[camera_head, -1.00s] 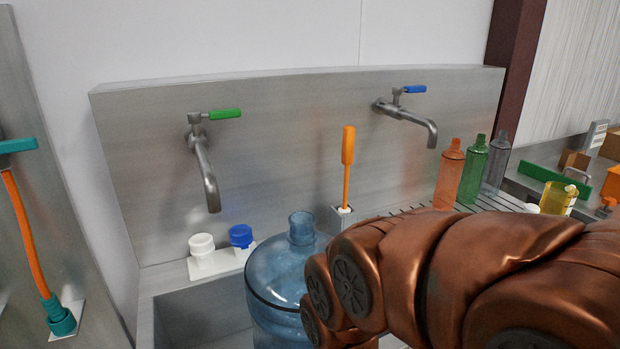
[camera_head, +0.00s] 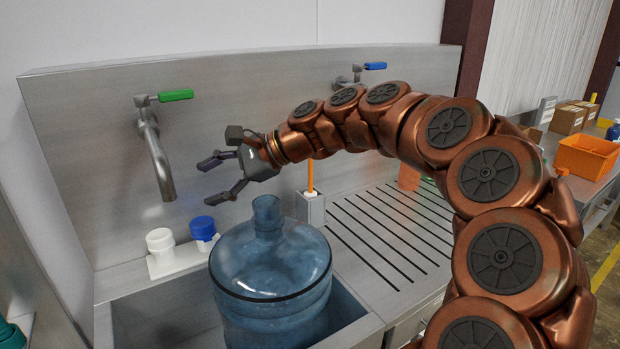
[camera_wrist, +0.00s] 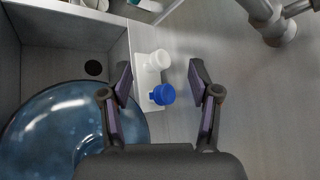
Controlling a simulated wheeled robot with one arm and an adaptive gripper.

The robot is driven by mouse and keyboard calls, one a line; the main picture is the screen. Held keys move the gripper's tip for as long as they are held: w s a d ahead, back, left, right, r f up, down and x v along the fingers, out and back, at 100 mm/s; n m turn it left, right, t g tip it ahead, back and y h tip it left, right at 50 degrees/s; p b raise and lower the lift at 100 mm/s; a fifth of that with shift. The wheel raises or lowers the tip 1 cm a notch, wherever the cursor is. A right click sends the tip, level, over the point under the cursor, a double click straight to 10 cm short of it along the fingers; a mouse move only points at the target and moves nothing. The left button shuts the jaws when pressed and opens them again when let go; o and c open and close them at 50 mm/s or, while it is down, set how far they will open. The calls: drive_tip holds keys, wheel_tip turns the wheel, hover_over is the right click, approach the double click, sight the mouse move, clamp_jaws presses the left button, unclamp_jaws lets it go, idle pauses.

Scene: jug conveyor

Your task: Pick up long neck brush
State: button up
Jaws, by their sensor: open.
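The long neck brush (camera_head: 310,176) has an orange handle and stands upright in a small grey holder (camera_head: 311,208) at the back of the sink counter. My gripper (camera_head: 205,180) is open and empty, to the left of the brush, pointing left toward the green-handled tap. In the wrist view my gripper (camera_wrist: 160,83) is above the white tray with the caps, and the brush does not show there.
A blue jug (camera_head: 270,270) stands in the sink below my gripper. A white cap (camera_head: 160,243) and a blue cap (camera_head: 203,230) sit on a white tray. The green-handled tap (camera_head: 158,155) is just left of my gripper. The slotted drainboard (camera_head: 400,235) looks mostly clear.

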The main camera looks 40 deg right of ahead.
drive_tip(key=w+d+r+m+t+h, duration=0.1)
drive_tip(key=w+d+m+t, duration=0.3)
drive_tip(key=d, duration=0.7)
drive_tip(key=w+d+r+m+t+h+b, duration=0.1)
drive_tip(key=d+m+t+h, duration=0.15)
drive_tip(key=d+m, duration=0.7)
drive_tip(key=w+d+m+t+h, duration=0.1)
drive_tip(key=w+d+m+t, duration=0.15)
drive_tip(key=d, duration=1.15)
drive_tip(key=shift+t, duration=0.4)
drive_tip(key=shift+a+p+x, duration=0.25)
drive_tip(key=shift+p+x, duration=0.05)
drive_tip(key=shift+x, duration=1.4)
drive_tip(key=shift+a+p+x, duration=0.25)
drive_tip(key=shift+x, duration=1.5)
drive_tip(key=shift+s+r, duration=0.1)
drive_tip(key=shift+s, duration=0.15)
clamp_jaws()
